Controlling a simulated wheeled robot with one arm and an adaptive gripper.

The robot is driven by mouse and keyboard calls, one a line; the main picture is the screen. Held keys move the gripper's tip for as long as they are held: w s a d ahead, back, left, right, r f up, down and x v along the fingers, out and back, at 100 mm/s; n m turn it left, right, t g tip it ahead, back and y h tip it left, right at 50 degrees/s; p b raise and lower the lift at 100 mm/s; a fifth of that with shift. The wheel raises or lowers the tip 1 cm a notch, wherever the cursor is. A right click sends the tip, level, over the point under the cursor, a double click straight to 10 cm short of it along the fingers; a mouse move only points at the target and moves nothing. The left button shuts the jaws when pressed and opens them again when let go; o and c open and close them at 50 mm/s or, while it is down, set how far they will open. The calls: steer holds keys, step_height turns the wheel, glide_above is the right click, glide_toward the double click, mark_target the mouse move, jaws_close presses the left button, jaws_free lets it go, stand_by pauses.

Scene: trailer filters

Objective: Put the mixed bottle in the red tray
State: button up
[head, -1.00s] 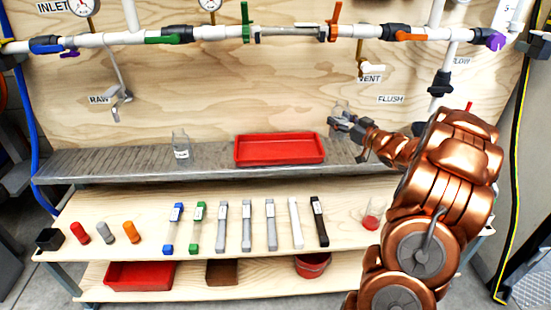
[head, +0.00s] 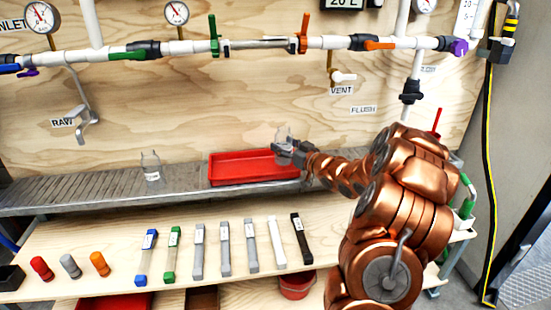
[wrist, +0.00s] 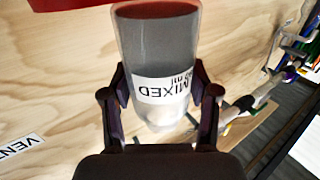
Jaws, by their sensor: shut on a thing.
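My gripper (head: 284,150) is shut on the mixed bottle (head: 283,134), a clear bottle that shows above the fingers. In the wrist view the bottle (wrist: 158,62) stands between both fingers of my gripper (wrist: 163,100), with a white label reading MIXED upside down. The red tray (head: 233,178) lies on the grey metal shelf, and my gripper with the bottle is at its right end, seemingly over it. The exact height above the tray is hard to tell. A red edge (wrist: 68,3) shows at the top of the wrist view.
Pipes with valves (head: 270,43) run above along the wooden panel. Several filter cartridges (head: 225,248) lie on the lower wooden shelf. The vent tap (head: 342,76) sits above right of my gripper.

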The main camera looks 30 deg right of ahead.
mark_target(284, 159)
steer(key=shift+w+a+f, duration=0.1)
steer(key=shift+w+a, duration=0.3)
steer(key=shift+a, duration=0.2)
steer(key=shift+w+a+f, duration=0.1)
steer(key=shift+w+a, duration=0.25)
steer(key=shift+a, duration=0.25)
steer(key=shift+f+b, duration=0.7)
steer(key=shift+f, duration=0.95)
steer(key=shift+f, duration=0.1)
steer(key=o, duration=1.4)
steer(key=shift+s+d, duration=0.2)
steer(key=shift+s, duration=0.3)
steer(key=shift+s+d+p, duration=0.2)
steer(key=shift+s+d, duration=0.05)
steer(key=shift+s, duration=1.55)
steer(key=shift+s+d+p, duration=0.25)
steer(key=shift+s, duration=1.6)
steer(key=shift+s+d+p, duration=0.2)
steer(key=shift+s+d, duration=0.05)
steer(key=shift+s, duration=1.55)
